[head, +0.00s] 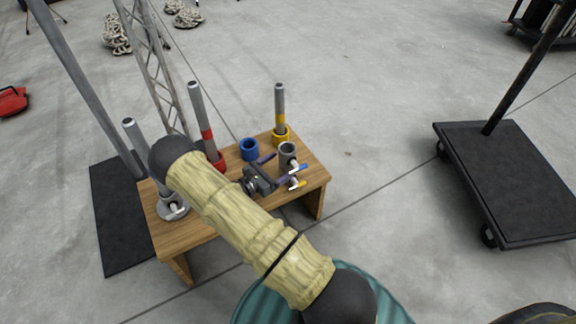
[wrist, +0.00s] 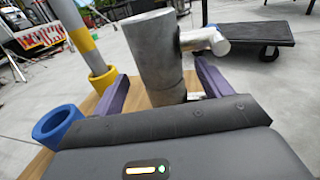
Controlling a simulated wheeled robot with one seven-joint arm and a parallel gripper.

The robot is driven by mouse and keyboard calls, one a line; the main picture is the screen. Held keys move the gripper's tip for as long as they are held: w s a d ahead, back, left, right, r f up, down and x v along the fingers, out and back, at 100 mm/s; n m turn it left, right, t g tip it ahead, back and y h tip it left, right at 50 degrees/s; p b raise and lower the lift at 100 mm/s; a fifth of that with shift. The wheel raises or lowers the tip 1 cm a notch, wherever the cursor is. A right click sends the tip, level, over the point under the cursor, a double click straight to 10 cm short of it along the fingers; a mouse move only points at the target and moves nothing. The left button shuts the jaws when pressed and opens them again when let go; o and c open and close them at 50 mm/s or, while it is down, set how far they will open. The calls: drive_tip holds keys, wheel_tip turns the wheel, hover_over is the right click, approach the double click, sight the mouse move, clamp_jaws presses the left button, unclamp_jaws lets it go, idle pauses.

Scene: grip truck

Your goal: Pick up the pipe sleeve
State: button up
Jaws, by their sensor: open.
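The grey metal pipe sleeve (head: 288,150) stands upright near the right end of a small wooden table (head: 200,228). A side stub with a white end sticks out to its right in the wrist view. My gripper (head: 282,171) is open at the sleeve, with one purple finger on each side. In the wrist view the sleeve (wrist: 150,50) rises between the fingers of my gripper (wrist: 160,86). Gaps show on both sides. The sleeve's lower end is partly hidden by my gripper.
A blue ring (head: 249,148) stands left of the sleeve. A yellow-collared pipe (head: 280,110) stands behind it. A red-collared pipe (head: 202,125) and a shorter pipe (head: 133,145) stand further left. A black cart (head: 515,175) is on the right. Open concrete floor lies between.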

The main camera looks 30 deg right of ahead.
drive_tip(key=shift+x, duration=1.05)
drive_tip(key=shift+d, duration=0.1)
drive_tip(key=shift+a, duration=0.2)
drive_tip(key=c, duration=0.6)
drive_tip(key=shift+d, duration=0.15)
drive_tip(key=c, duration=0.9)
wheel_tip(320, 180, up, 10)
drive_tip(key=p, duration=0.4)
drive_tip(key=shift+p, duration=0.4)
